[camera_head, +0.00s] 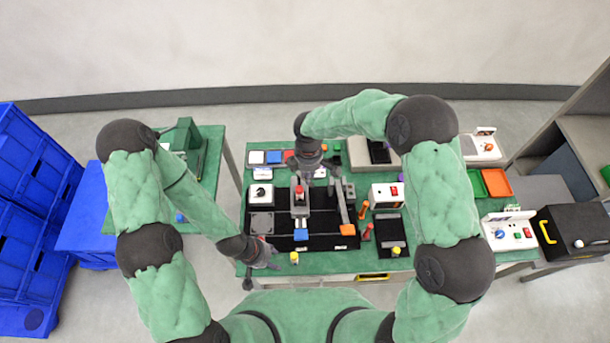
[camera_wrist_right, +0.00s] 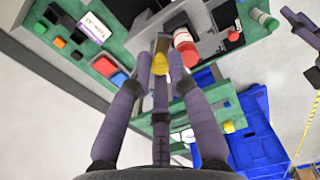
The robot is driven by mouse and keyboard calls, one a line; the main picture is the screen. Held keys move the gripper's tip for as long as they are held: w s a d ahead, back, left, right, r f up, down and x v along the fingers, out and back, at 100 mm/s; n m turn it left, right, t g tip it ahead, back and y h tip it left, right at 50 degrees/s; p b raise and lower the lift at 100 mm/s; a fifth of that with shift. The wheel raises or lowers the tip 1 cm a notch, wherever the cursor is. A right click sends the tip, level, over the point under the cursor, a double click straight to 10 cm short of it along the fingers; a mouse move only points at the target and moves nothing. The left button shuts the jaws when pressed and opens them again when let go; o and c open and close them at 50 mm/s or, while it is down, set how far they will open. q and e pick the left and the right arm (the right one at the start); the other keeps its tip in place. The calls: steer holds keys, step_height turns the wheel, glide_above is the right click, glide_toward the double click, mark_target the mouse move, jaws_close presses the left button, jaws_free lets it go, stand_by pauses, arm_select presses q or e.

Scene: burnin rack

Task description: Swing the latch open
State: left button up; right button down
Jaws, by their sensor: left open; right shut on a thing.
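My right gripper (camera_head: 309,172) reaches down over the far part of the black fixture board. A grey block with a red cap (camera_head: 299,191) stands beside the gripper; a red cylinder (camera_wrist_right: 186,50) shows close to the fingers. A grey bar with an orange end (camera_head: 346,229) lies to the right. My left gripper (camera_head: 273,259) is open and empty at the table's front edge.
A yellow-topped piece (camera_head: 294,257) stands next to my left gripper. Blue, white and red tiles (camera_head: 273,157) lie at the back left. Blue crates (camera_head: 30,190) are at far left.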

steer(key=shift+w+d+n+p, duration=0.25)
steer(key=shift+w+n, duration=0.25)
steer(key=shift+n, duration=1.1)
steer(key=shift+w+d+n+p, duration=0.2)
steer(key=shift+w+n, duration=0.35)
steer(key=shift+n, duration=1.05)
steer(key=shift+w+d+n+p, duration=0.25)
steer(key=shift+w+n, duration=0.25)
steer(key=shift+n, duration=1.1)
steer(key=c, duration=1.2)
jaws_free()
step_height(320, 180, up, 12)
